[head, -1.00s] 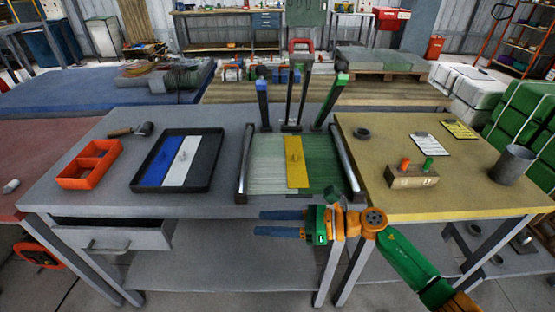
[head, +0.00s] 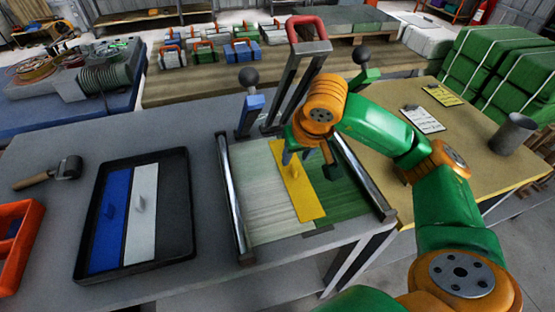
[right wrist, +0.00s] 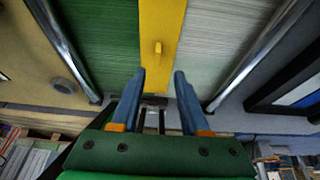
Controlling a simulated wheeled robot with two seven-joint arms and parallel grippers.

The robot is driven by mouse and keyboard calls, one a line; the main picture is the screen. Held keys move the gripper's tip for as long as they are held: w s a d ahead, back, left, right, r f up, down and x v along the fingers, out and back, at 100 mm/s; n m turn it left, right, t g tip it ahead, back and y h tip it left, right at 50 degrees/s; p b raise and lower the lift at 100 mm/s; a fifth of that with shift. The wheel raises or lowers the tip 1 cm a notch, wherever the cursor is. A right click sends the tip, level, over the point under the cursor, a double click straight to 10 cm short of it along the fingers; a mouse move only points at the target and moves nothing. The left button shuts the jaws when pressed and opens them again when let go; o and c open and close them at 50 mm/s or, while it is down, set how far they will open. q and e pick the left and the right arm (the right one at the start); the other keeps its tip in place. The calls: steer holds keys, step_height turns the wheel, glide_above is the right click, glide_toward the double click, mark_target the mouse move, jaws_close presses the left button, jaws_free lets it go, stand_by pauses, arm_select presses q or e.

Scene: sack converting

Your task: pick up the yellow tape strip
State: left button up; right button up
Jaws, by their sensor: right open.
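The yellow tape strip (head: 308,200) lies flat over the seam between the pale and green sheets on the roller bed. In the right wrist view the strip (right wrist: 160,20) runs up the middle, with a small yellow upright tab (right wrist: 158,47) on it. My right gripper (right wrist: 160,75) is open and empty, its blue fingers on either side of the strip's line and short of the tab. In the head view my right gripper (head: 300,157) is over the strip's far part, and my wrist hides some of it. My left gripper is out of view.
A black tray (head: 178,240) with a blue strip (head: 108,235) and a white strip (head: 142,225) stands left of the rollers (head: 234,200). Upright posts with a red handle (head: 306,25) stand behind the bed. A metal cup (head: 512,135) is on the yellow table at right.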

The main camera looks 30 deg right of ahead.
mark_target(294, 167)
steer(key=shift+s+d+f+p, duration=0.15)
steer(key=shift+f+p, duration=0.1)
steer(key=shift+f, duration=0.25)
steer(key=shift+d+f+p, duration=0.15)
steer(key=shift+f+p, duration=0.1)
steer(key=shift+f, duration=0.25)
steer(key=x, duration=0.3)
steer(key=shift+w+f, duration=0.35)
steer(key=shift+w, duration=0.05)
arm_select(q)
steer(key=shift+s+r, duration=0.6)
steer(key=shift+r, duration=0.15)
arm_select(e)
steer(key=shift+s+r, duration=0.1)
steer(key=shift+s, duration=0.05)
jaws_close()
steer(key=shift+r, duration=0.1)
